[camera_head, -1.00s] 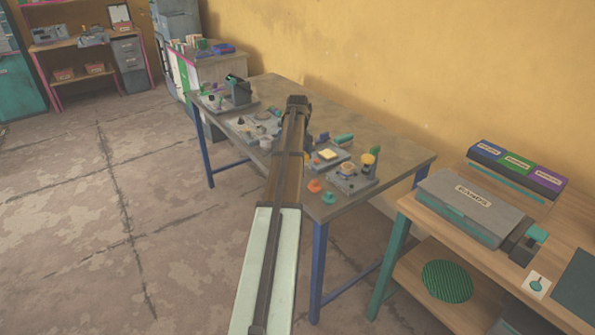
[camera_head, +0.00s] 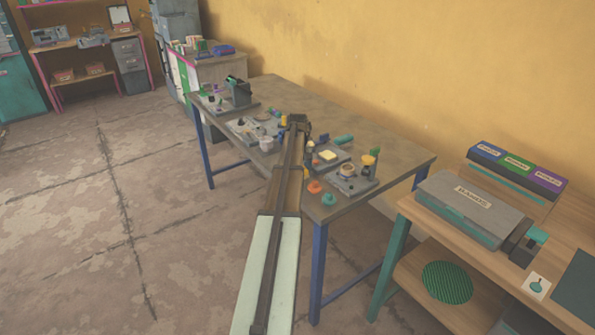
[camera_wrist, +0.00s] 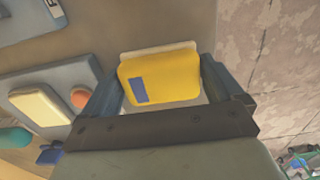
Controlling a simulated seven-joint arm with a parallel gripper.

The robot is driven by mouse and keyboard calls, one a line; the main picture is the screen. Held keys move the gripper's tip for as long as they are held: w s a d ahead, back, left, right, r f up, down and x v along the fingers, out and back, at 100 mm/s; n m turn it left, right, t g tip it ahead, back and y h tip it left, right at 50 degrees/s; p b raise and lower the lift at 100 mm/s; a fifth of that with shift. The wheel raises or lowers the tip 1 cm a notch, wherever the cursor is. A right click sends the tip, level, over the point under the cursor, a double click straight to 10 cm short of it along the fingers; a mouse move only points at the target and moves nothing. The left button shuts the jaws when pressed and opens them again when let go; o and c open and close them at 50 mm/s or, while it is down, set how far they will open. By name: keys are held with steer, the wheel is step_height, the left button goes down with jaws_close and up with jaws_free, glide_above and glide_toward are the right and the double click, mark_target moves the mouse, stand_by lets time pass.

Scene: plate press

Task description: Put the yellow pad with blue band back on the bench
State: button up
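The yellow pad with the blue band (camera_wrist: 165,80) is between the two fingers of my gripper (camera_wrist: 165,85) in the wrist view. Both fingers meet its sides, so the gripper is shut on it. A pale layer shows along the pad's far edge. In the head view my gripper is over the near part of the bench (camera_head: 390,150), and my arm hides most of it. A small yellow patch beside my arm there may be the pad. I cannot tell whether the pad touches the bench.
A grey plate with a cream pad (camera_head: 328,156) lies close by; the pad also shows in the wrist view (camera_wrist: 40,104). Orange knobs (camera_head: 315,187) and a grey fixture with a yellow-topped post (camera_head: 368,160) stand near. The bench edge is close, with floor beyond.

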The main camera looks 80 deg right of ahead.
steer(key=shift+o, duration=0.4)
steer(key=shift+r, duration=0.1)
step_height(320, 180, up, 12)
stand_by(0.4)
